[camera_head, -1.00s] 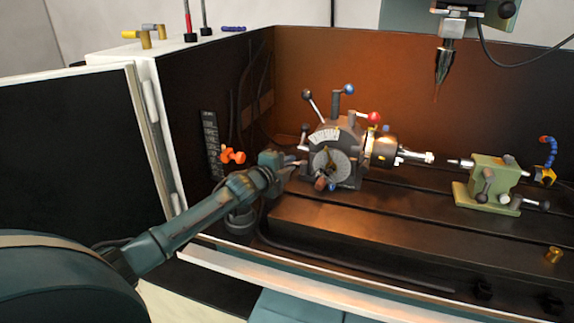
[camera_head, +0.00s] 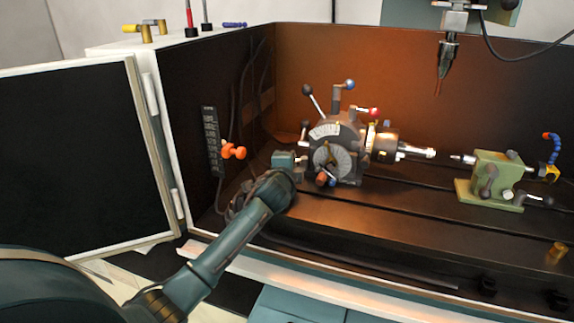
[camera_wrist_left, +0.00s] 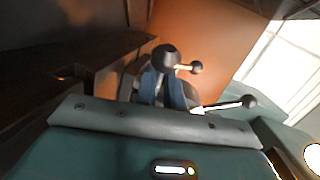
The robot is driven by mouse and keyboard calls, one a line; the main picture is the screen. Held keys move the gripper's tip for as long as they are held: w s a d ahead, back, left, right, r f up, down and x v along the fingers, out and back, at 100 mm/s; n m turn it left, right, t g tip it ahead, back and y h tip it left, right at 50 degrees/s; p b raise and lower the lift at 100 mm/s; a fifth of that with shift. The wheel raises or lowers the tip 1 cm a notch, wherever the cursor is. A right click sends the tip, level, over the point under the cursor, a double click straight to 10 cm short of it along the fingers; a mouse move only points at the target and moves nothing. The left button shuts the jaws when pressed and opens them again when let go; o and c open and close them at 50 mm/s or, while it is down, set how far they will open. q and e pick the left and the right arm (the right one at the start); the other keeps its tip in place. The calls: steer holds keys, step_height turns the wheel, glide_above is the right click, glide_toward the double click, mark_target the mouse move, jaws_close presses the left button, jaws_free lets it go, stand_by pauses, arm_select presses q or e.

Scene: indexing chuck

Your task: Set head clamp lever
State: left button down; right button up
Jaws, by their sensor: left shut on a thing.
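The grey indexing head (camera_head: 347,139) with its round dial stands on the machine table. Levers with black, blue and red knobs rise from it. My left gripper (camera_head: 300,161) is at the head's left side, low beside the dial; its fingertips are hard to make out there. In the left wrist view, the blue fingers (camera_wrist_left: 165,92) are closed around a dark, black-ended lever (camera_wrist_left: 166,57), which I take for the head clamp lever. Two more levers with black ball knobs show close to the fingers on the right. My right gripper is not in view.
A chuck (camera_head: 386,146) projects right from the head toward a green tailstock (camera_head: 490,176). A spindle with a tool (camera_head: 446,60) hangs above. An orange knob (camera_head: 234,152) sticks out of the left enclosure wall.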

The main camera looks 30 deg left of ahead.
arm_select(q)
steer(key=shift+s+a+n+g+y, duration=0.15)
steer(key=shift+a+n+g+y, duration=0.15)
steer(key=shift+y, duration=0.1)
steer(key=c, duration=1.6)
jaws_free()
steer(key=shift+o, duration=1)
steer(key=shift+d, duration=0.15)
steer(key=p+v, duration=0.1)
steer(key=v, duration=1.2)
steer(key=shift+s+f, duration=0.1)
steer(key=shift+c, duration=0.4)
